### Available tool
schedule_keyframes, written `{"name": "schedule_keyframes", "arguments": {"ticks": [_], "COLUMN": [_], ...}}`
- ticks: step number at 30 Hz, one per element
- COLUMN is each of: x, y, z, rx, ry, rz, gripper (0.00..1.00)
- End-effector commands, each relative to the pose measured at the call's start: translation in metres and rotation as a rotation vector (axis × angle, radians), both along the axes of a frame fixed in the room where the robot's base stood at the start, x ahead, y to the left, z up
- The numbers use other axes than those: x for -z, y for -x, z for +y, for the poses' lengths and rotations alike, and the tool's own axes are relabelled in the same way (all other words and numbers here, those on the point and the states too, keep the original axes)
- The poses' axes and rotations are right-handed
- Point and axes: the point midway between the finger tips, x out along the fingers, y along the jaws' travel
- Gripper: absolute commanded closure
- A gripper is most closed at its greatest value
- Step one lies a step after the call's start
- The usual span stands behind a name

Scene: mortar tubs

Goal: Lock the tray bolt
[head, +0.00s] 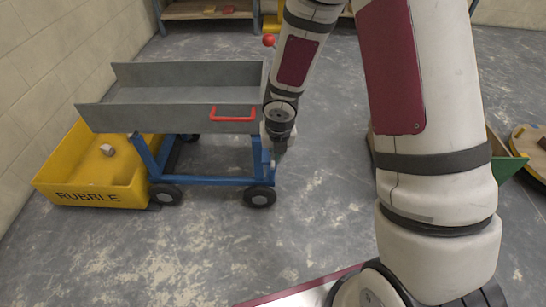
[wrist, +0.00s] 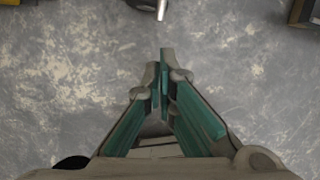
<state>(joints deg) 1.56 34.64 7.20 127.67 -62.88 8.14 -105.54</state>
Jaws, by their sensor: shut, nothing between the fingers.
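The grey tray (head: 150,116) lies on a blue wheeled cart frame (head: 215,181) and has a red handle (head: 233,115) on its near side. My gripper (head: 279,150) points down beside the right end of the cart. In the wrist view its green-sided fingers (wrist: 164,80) are shut with nothing between them. Past the fingertips, at the top edge, a short shiny metal rod end (wrist: 161,10) shows; I cannot tell whether it is the tray bolt. A red ball knob (head: 269,40) stands behind the tray's right end. No bolt is clearly visible in the head view; my arm covers part of that end.
A yellow bin marked RUBBLE (head: 88,196) stands under the tray's left end, with a pale lump (head: 107,149) in it. Shelving (head: 208,11) stands at the back. A green-edged tub (head: 507,163) is partly hidden at right. The floor in front of the cart is clear.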

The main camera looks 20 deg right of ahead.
Motion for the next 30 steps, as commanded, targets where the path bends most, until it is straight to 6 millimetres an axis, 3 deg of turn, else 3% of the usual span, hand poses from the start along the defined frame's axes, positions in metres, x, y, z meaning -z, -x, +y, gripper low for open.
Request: {"name": "schedule_keyframes", "arguments": {"ticks": [5, 21, 30], "x": [0.016, 0.103, 0.090], "y": [-0.003, -0.025, -0.057], "z": [0.000, -0.004, -0.009], "rx": [0.000, 0.000, 0.005], "ry": [0.001, 0.001, -0.002], "rz": [0.001, 0.001, -0.001], "gripper": [1.00, 1.00, 1.00]}}
